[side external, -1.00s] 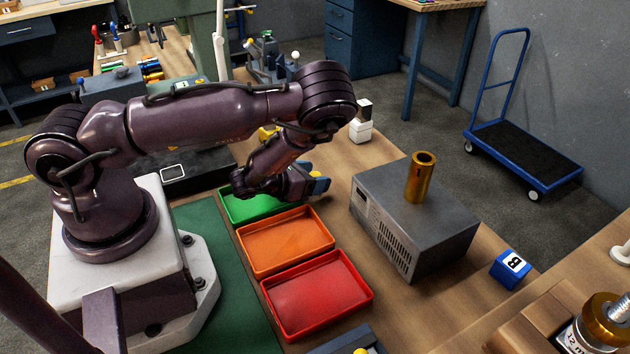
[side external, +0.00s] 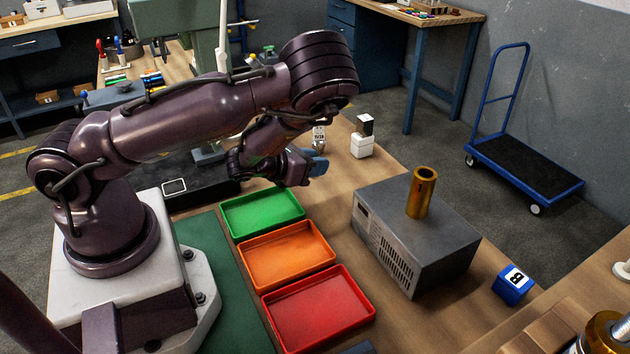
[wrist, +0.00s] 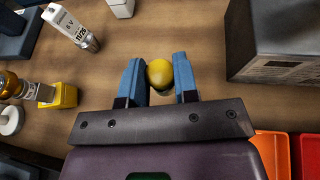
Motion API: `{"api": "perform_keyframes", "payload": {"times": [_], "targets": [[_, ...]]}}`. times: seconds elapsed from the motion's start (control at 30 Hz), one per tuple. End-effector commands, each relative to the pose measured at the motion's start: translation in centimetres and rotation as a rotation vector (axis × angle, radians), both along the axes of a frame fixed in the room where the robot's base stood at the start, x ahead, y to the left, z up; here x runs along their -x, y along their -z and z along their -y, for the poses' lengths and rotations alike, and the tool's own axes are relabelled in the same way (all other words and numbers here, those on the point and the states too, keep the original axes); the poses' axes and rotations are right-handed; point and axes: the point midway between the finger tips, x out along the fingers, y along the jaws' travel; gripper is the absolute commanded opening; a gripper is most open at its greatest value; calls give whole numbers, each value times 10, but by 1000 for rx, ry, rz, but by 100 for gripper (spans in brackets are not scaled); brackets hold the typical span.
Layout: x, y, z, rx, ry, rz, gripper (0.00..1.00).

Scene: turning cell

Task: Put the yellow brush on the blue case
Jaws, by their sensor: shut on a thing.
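My gripper (side external: 316,166) is raised above the table just beyond the green tray in the side view. In the wrist view its blue fingers (wrist: 159,78) are shut on a rounded yellow thing (wrist: 159,72), which I take for the yellow brush. Only its yellow end shows clearly; the rest is hidden between and below the fingers. In the side view it is hidden by the fingers. I cannot surely identify the blue case; a dark blue-grey edge (side external: 345,348) is cut off at the bottom of the side view.
Green (side external: 262,211), orange (side external: 287,255) and red (side external: 318,308) trays stand in a row. A grey box (side external: 450,236) carries a brass cylinder (side external: 421,194). A blue cube (side external: 513,284) is at right. A labelled battery-like block (wrist: 72,27) and yellow block (wrist: 61,95) lie near the gripper.

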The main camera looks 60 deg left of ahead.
Motion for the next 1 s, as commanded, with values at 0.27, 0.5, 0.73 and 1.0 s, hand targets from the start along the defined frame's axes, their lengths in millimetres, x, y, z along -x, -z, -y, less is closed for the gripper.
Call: {"api": "perform_keyframes", "payload": {"times": [0.27, 0.5, 0.73, 1.0], "targets": [[0, -21, 0, 1, 1, -1, 5], [-12, -29, 29, 7, 93, 10, 5], [-36, -81, 73, 5, 246, 14, 5], [-45, -137, 103, 1, 377, 8, 5]]}}
